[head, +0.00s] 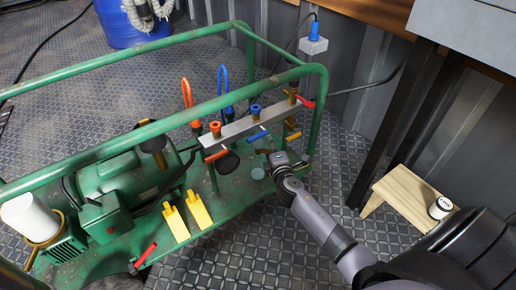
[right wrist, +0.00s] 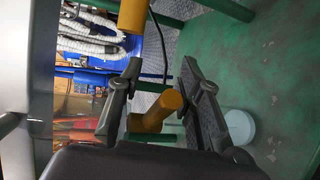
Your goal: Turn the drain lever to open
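A yellow-brown lever-like part (right wrist: 160,112) shows in the right wrist view, between the two dark fingers of my right gripper (right wrist: 160,75). The fingers stand apart with gaps beside it, so the gripper is open around it and not closed on it. I take this part to be the drain lever, though no label shows. In the head view my right gripper (head: 277,160) is low at the right end of the green cart (head: 225,205), below the grey manifold bar (head: 238,128). The gripper hides most of the lever there. My left gripper is not in view.
Green rails (head: 317,110) frame the cart's right end. A pale round cup (right wrist: 240,127) is close beside the right finger. A wooden stool (head: 408,195) stands right.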

